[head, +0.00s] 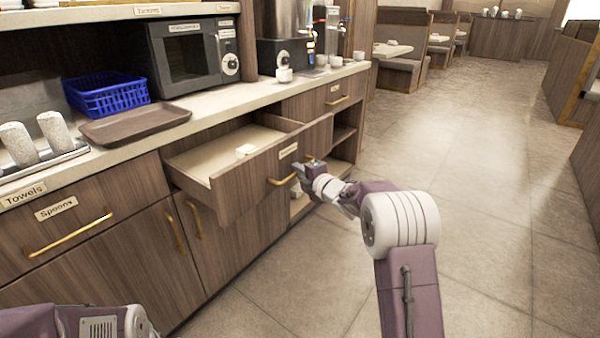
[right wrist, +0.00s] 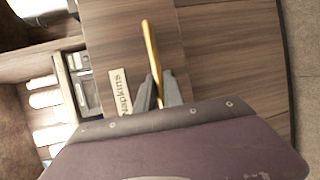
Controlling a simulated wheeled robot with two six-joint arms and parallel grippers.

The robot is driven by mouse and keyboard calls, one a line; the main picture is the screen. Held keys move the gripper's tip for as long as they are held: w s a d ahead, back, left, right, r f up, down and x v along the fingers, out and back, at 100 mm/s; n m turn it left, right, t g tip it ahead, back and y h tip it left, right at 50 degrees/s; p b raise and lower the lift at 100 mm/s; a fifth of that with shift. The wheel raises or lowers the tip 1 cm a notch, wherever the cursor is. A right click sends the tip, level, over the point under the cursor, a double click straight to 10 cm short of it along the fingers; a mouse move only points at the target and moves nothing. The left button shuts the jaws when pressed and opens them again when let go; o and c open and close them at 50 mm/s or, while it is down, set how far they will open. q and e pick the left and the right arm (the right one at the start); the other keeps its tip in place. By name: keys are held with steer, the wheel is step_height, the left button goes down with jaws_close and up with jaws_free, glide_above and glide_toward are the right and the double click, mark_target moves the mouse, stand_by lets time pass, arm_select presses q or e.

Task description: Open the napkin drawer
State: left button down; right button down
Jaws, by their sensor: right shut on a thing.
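My right gripper (head: 301,171) is shut on the drawer's brass handle (head: 281,181). In the right wrist view, the handle (right wrist: 150,45) runs between the fingers (right wrist: 160,92), beside the label (right wrist: 120,92) reading "Napkins". Part of my left arm shows at the lower left of the head view; its gripper does not show.
The counter (head: 262,92) carries a blue basket (head: 108,97), a brown tray (head: 135,124), a microwave (head: 190,55) and cups. A shut drawer labelled "Spoons" (head: 62,235) is at the left. Open shelves lie right of the napkin drawer. The tiled floor (head: 480,190) is clear.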

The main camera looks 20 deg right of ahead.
steer(key=c, duration=1.5)
jaws_free()
steer(key=p+v, duration=0.2)
steer(key=v, duration=0.7)
steer(key=shift+f, duration=0.1)
